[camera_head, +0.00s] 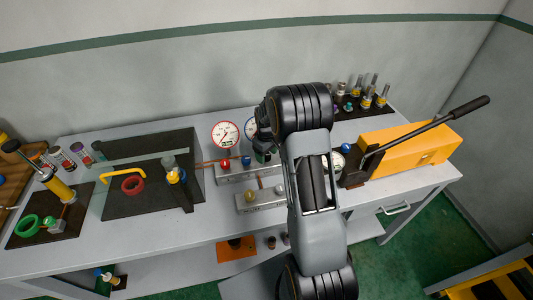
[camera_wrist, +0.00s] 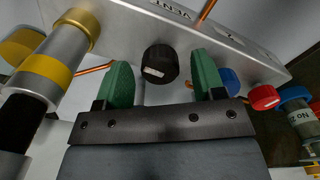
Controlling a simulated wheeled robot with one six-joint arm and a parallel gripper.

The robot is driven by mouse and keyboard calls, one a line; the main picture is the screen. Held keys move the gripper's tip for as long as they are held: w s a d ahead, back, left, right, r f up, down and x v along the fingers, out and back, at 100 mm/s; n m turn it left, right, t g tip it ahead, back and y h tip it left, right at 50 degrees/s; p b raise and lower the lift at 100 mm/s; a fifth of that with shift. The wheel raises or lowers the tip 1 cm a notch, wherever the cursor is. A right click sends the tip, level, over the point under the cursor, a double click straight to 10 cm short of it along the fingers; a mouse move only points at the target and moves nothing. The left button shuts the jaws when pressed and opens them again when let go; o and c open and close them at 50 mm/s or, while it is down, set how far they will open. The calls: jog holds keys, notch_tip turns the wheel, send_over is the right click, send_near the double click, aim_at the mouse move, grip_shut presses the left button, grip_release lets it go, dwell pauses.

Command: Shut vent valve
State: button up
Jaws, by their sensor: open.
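The vent valve's black knob (camera_wrist: 161,63), with a small white mark, sits on a silver block (camera_wrist: 215,40). The lettering "VENT" reads upside down on the block in the wrist view. My gripper (camera_wrist: 163,78) is open, with one green finger on each side of the black knob; I see small gaps and no clear contact. A blue knob (camera_wrist: 230,79) and a red knob (camera_wrist: 264,98) are on the same block, beyond the right finger.
A pressure gauge (camera_head: 225,134) stands behind the block. A lower silver block (camera_head: 250,207) with a yellow knob is in front. A yellow pump (camera_head: 405,150) with a long black lever stands to the right. A cylinder with a yellow band (camera_wrist: 45,68) is close left of my gripper.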

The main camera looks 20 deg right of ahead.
jog(key=shift+f, duration=0.2)
jog(key=c, duration=0.9)
